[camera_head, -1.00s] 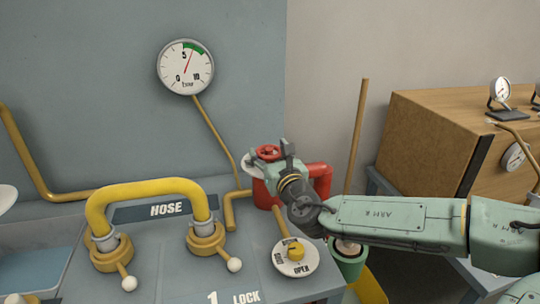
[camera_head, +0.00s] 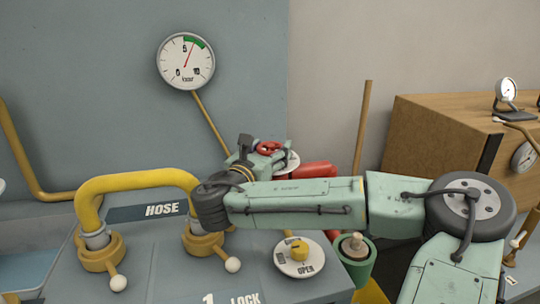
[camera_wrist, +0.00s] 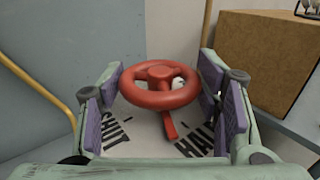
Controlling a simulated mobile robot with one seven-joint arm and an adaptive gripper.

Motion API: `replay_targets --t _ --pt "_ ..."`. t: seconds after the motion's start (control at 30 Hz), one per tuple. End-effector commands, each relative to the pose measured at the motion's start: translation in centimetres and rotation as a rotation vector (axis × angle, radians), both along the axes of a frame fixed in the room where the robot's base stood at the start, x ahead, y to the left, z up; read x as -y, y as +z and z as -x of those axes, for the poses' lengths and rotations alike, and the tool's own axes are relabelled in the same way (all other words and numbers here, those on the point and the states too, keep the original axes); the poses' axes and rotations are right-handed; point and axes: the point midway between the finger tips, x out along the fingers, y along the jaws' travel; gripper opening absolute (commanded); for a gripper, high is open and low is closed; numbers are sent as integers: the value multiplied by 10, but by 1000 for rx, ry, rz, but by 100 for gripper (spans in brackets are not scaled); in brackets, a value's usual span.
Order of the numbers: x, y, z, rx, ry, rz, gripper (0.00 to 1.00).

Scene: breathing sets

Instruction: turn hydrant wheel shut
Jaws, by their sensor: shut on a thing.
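The red hydrant wheel (camera_wrist: 160,86) sits between the purple pads of my gripper (camera_wrist: 164,98) in the wrist view; my gripper is shut on it. Below it, a red pointer (camera_wrist: 169,125) points toward the camera, between the words SHUT and HALF on a pale dial plate (camera_wrist: 140,130). In the head view my gripper (camera_head: 263,154) is over the hydrant and the wheel (camera_head: 269,147) shows just past its fingers. The red hydrant body (camera_head: 318,170) is mostly hidden behind my arm.
A yellow hose (camera_head: 140,181) arches over the bench left of my wrist, its right coupling close by. An OPEN-marked dial (camera_head: 299,256) lies below my forearm. A gauge (camera_head: 186,61) hangs on the wall, needle just above 5. A wooden box (camera_head: 440,140) stands right.

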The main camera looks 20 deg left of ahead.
Motion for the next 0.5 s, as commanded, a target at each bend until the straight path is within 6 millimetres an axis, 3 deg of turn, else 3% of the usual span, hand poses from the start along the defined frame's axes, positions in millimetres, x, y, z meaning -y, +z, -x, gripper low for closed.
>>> replay_targets --t 0.5 --pt "0 2 -1 5 -33 -4 30"
